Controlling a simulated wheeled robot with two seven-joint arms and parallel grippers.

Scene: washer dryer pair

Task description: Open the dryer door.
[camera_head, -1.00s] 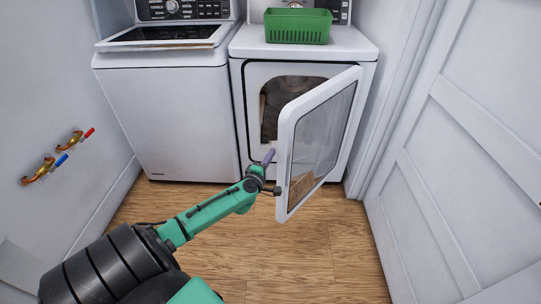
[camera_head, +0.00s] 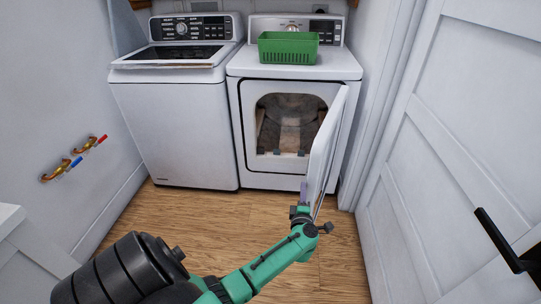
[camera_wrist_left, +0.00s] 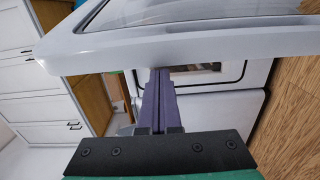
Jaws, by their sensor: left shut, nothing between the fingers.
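The white dryer (camera_head: 252,133) stands at the back right in the head view, its drum opening (camera_head: 288,127) uncovered. Its door (camera_head: 325,140) is hinged on the right and swung wide, nearly edge-on to me. My left gripper (camera_head: 304,190) is shut and empty, at the lower inner side of the door near its free edge. In the left wrist view the purple fingers (camera_wrist_left: 158,85) are together and reach to the door's white frame (camera_wrist_left: 190,50). They look touching or very close; I cannot tell which. My right gripper is not in view.
A white washer (camera_head: 180,125) stands left of the dryer. A green basket (camera_head: 288,47) sits on the dryer top. A white panelled door (camera_head: 440,150) with a black handle (camera_head: 503,240) is on the right. Brass taps (camera_head: 72,160) stick out of the left wall. Wood floor (camera_head: 215,215) is clear in front.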

